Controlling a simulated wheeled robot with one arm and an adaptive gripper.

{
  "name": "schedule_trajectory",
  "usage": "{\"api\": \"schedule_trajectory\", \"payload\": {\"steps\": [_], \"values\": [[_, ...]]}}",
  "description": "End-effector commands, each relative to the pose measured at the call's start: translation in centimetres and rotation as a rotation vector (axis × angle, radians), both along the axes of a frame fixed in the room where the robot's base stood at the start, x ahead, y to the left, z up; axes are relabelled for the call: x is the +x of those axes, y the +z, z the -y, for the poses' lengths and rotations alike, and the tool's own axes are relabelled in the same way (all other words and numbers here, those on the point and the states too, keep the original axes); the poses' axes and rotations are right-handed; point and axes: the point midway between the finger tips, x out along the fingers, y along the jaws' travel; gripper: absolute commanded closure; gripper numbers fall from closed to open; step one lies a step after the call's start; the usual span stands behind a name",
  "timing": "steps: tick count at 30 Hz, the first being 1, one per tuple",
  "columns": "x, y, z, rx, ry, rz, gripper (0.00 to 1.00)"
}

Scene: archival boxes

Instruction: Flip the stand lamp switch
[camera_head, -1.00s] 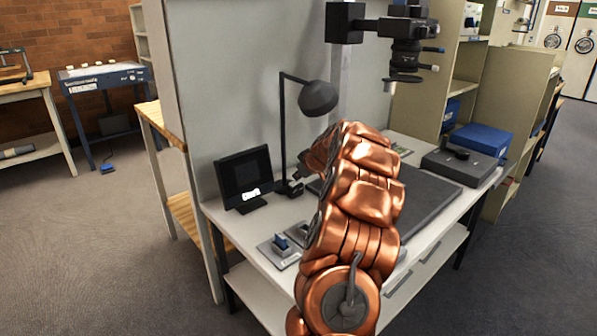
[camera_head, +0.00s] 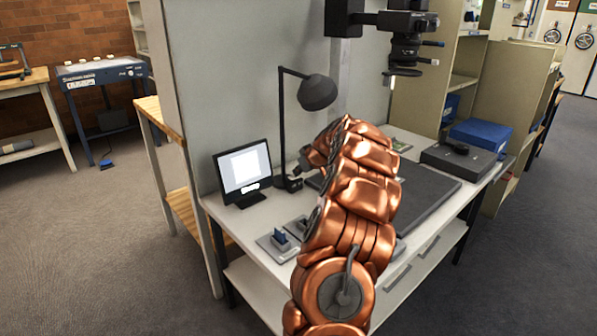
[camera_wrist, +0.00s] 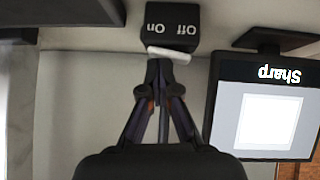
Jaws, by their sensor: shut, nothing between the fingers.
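The stand lamp (camera_head: 318,92) is black, with a thin upright post and a round shade, at the back left of the white table. In the wrist view a black switch box (camera_wrist: 180,22) reads "On" and "Off" upside down, with a pale switch lever (camera_wrist: 168,54) on its near edge. My gripper (camera_wrist: 165,66) is shut and empty, its fingertips right at the lever; I cannot tell whether they touch. In the head view my copper arm reaches to the lamp's base and hides most of the gripper and the switch.
A small monitor (camera_head: 244,168) with a lit white screen stands left of the lamp, close to my gripper. A dark flat board (camera_head: 425,200) covers the table's middle. A camera column (camera_head: 405,45) hangs above.

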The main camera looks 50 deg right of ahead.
Motion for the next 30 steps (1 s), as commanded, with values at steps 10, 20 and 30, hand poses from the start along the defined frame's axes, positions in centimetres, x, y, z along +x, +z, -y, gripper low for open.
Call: {"api": "schedule_trajectory", "payload": {"steps": [10,20,30], "values": [[0.2,-0.3,-1.5,0.007,0.006,-0.006,1.00],[0.2,-0.2,-1.8,0.006,0.004,-0.006,1.00],[0.3,2.2,-2.1,0.002,0.005,-0.003,1.00]]}}
